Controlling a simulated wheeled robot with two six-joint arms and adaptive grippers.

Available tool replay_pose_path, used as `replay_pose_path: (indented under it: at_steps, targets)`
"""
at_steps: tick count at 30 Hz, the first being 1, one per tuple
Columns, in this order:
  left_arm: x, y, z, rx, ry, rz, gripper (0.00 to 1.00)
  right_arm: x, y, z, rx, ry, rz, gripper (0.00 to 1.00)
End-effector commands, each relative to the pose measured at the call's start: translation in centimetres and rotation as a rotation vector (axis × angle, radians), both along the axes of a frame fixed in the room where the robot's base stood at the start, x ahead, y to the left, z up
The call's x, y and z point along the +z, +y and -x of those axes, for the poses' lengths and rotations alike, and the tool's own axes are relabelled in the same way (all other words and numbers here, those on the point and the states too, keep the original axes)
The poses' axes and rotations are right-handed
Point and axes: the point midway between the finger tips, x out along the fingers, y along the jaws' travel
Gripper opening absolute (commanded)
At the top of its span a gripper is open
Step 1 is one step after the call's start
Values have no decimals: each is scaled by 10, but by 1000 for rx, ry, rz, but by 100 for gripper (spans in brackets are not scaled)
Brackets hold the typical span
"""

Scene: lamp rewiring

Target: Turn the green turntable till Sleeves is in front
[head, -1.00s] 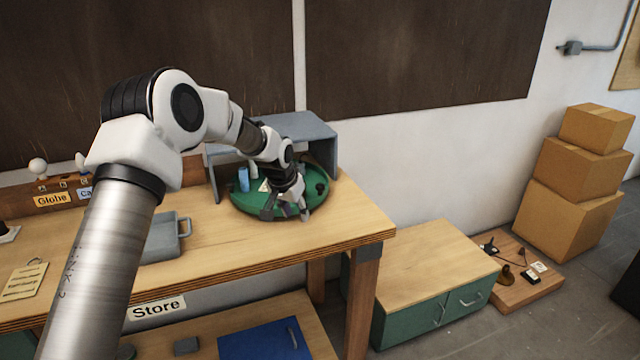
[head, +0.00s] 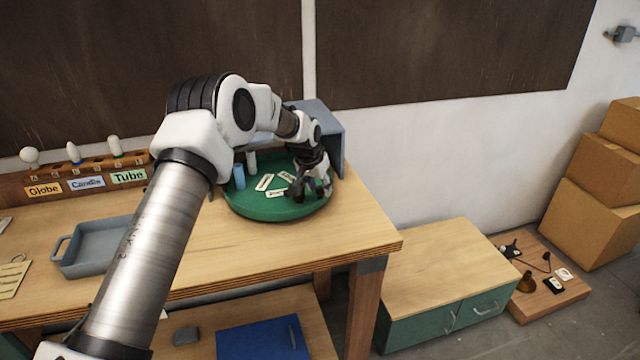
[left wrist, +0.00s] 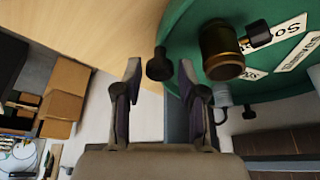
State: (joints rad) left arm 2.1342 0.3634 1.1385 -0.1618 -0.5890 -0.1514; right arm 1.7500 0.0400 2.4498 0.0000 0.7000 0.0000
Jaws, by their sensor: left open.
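The green turntable (head: 262,209) stands on the workbench, partly under a grey hood. It carries a blue cylinder (head: 239,177), a pale cylinder (head: 251,161) and white labels (head: 265,182), too small to read in the head view. My left gripper (head: 312,193) is open at the turntable's right side. A dark knob (left wrist: 159,66) shows between its fingertips (left wrist: 160,75), apparently untouched. My right gripper is out of view.
The grey hood (head: 327,130) stands close behind and right of the turntable. A grey tray (head: 100,238) and a bulb rack (head: 110,165) are at left. A low green cabinet (head: 445,268) stands right of the bench. Bare bench top lies in front of the turntable.

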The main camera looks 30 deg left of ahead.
Motion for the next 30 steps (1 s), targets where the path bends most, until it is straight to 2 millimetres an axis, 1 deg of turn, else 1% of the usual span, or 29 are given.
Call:
replay_pose_path:
  at_steps: [2,7,8,9,11,12,23,30]
  targets:
    - [-3,0,-1,-1,-1,0,40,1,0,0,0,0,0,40]
    - [-3,0,-1,-1,-1,0,40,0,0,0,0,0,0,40]
    - [-3,0,-1,-1,-1,0,37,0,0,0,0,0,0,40]
    - [-3,0,-1,-1,-1,0,23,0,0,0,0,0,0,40]
    - [-3,0,-1,0,-1,0,1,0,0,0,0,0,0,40]
    - [-3,0,-1,0,-1,0,0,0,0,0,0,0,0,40]
    - [-5,0,-3,13,3,0,0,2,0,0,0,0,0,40]
    - [-5,-1,-11,70,5,0,0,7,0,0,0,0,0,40]
